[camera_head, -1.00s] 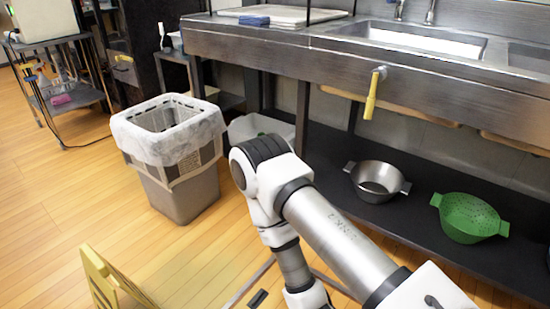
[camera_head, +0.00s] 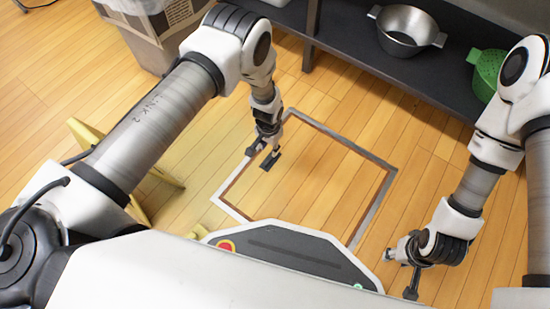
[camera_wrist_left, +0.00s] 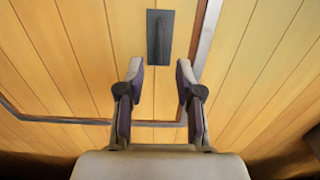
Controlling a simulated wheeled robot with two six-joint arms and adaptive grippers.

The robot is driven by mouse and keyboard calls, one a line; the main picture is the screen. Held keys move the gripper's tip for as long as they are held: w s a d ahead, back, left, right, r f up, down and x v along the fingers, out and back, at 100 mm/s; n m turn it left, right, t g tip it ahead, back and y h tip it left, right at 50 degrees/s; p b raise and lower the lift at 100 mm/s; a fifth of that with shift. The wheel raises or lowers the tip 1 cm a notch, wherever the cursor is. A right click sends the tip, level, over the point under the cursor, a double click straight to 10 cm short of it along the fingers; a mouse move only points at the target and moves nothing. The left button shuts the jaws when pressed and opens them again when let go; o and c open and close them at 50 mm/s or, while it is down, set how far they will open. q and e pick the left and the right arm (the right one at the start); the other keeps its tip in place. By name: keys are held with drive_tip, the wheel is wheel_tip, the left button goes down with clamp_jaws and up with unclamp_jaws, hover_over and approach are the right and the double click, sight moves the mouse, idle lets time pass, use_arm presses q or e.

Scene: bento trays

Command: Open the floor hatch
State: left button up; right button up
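The floor hatch (camera_head: 320,170) is a square wooden panel flush with the floor, with a grey and brown frame, and it is shut. Its short dark handle plate (camera_head: 270,159) lies near the panel's left edge. My left gripper (camera_head: 265,147) points down above that edge, close to the handle. In the left wrist view the left gripper (camera_wrist_left: 160,75) is open and empty, and the handle (camera_wrist_left: 160,38) lies just beyond its fingertips, roughly in line with the gap. My right gripper (camera_head: 400,270) hangs low to the right of the hatch, fingers apart and empty.
A bin (camera_head: 150,45) stands at the upper left. A low dark shelf (camera_head: 350,35) with a metal colander (camera_head: 402,30) and a green colander (camera_head: 487,72) runs behind the hatch. A yellow object (camera_head: 85,132) stands at left. Floor around the hatch is mostly clear.

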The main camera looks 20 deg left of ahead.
sight(270, 159)
use_arm(q)
drive_tip(key=shift+w+d+f, duration=0.2)
drive_tip(key=shift+f, duration=0.25)
wheel_tip(270, 159, down, 7)
drive_tip(key=b, duration=0.4)
drive_tip(key=shift+b, duration=0.4)
drive_tip(key=shift+a+r, duration=0.1)
clamp_jaws()
